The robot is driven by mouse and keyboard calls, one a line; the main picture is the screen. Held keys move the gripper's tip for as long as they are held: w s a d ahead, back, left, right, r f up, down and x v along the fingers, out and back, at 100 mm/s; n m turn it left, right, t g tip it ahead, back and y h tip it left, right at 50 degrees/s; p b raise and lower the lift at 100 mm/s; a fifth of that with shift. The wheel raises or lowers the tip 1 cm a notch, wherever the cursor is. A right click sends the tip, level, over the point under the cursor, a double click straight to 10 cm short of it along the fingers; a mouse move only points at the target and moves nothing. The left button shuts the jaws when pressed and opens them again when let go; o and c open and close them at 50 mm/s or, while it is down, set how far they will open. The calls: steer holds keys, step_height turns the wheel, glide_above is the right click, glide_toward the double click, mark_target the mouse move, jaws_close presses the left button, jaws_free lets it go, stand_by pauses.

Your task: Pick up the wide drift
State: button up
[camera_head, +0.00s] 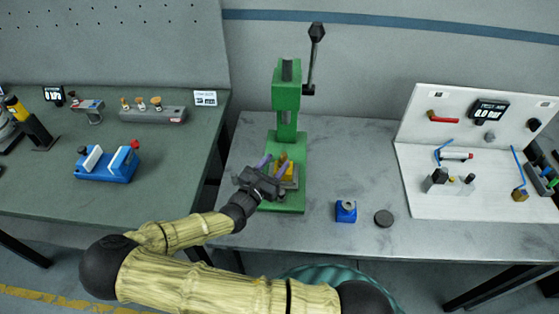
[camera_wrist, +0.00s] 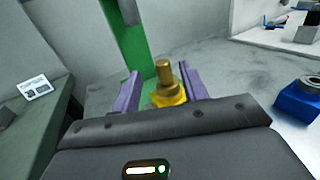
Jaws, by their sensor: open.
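A brass-coloured stepped piece with a round stem and yellow base (camera_wrist: 166,88) stands upright at the green press; it looks like the drift, though I cannot be sure that it is the wide one. It shows as a yellow shape (camera_head: 286,170) in the head view, partly hidden by my gripper. My gripper (camera_head: 274,160) is open at the press, its purple fingers on either side of the piece in the wrist view (camera_wrist: 162,84). I cannot tell whether either finger touches it.
The green press (camera_head: 285,120) with its black-knobbed lever rises behind my gripper. A blue block (camera_head: 346,212) and a dark disc (camera_head: 384,218) lie to the right. A grey rack (camera_head: 165,114) with several small knobbed pieces stands on the left bench. The right bench's front is mostly clear.

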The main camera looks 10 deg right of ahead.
mark_target(283, 154)
steer(key=p+x, duration=0.1)
steer(key=x, duration=0.4)
steer(key=shift+s+d+p, duration=0.15)
steer(key=shift+d+p, duration=0.05)
steer(key=shift+p, duration=0.1)
steer(key=shift+w+a, duration=0.1)
steer(key=shift+w, duration=0.2)
steer(key=shift+w, duration=0.15)
steer(key=c, duration=0.6)
steer(key=shift+a+f, duration=0.1)
jaws_close()
steer(key=shift+s, duration=0.2)
steer(key=shift+d, duration=0.3)
step_height(283, 154, up, 10)
steer(key=shift+a+r+b, duration=0.1)
steer(key=shift+a+b, duration=0.05)
steer(key=shift+b, duration=0.35)
